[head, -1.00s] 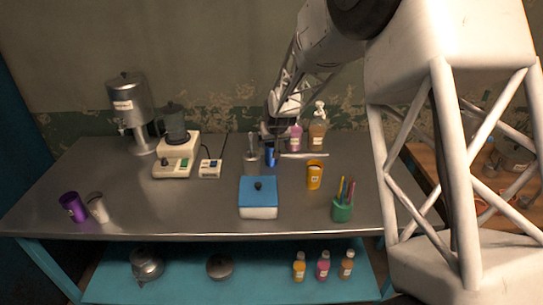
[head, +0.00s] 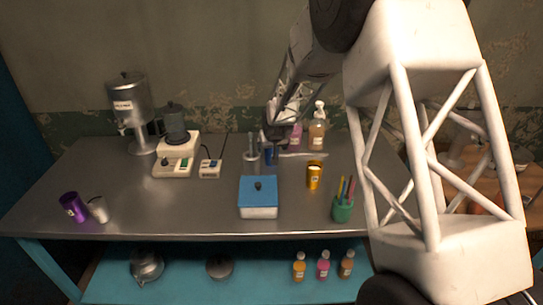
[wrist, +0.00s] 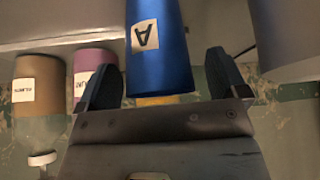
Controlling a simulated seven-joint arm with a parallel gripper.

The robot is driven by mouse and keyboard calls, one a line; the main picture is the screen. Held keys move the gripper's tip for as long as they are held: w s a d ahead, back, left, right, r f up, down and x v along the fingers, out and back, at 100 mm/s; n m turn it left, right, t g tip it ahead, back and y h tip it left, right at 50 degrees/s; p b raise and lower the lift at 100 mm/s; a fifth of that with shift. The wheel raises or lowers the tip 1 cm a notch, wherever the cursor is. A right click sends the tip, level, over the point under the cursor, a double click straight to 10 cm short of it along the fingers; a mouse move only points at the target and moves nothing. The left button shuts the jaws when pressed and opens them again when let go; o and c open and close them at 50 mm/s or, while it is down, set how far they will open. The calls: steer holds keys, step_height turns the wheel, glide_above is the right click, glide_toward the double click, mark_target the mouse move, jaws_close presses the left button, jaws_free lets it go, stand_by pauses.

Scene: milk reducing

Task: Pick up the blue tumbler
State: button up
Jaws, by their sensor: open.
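The blue tumbler (head: 270,155) stands near the back of the steel table in the head view, partly hidden by my gripper (head: 270,140). In the wrist view the blue tumbler (wrist: 159,60) is large, with a pale label bearing a dark letter, and its lower part in the picture lies between the two fingers of my gripper (wrist: 165,82). The fingers are open, with a visible gap on each side of the tumbler.
A steel cup with utensils (head: 251,149) stands close left of the tumbler. Two pump bottles stand behind right, one amber (head: 317,130), one pink (head: 295,137). A yellow cup (head: 314,176) and blue-lidded box (head: 258,197) are nearer the front.

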stand_by(0.4)
steer(key=c, duration=1.2)
steer(key=shift+r, duration=0.1)
steer(key=shift+r, duration=0.65)
steer(key=s, duration=0.2)
steer(key=s+d, duration=0.1)
steer(key=s, duration=0.5)
steer(key=shift+s+d, duration=0.1)
steer(key=shift+d, duration=0.2)
step_height(320, 180, up, 14)
steer(key=shift+f, duration=0.2)
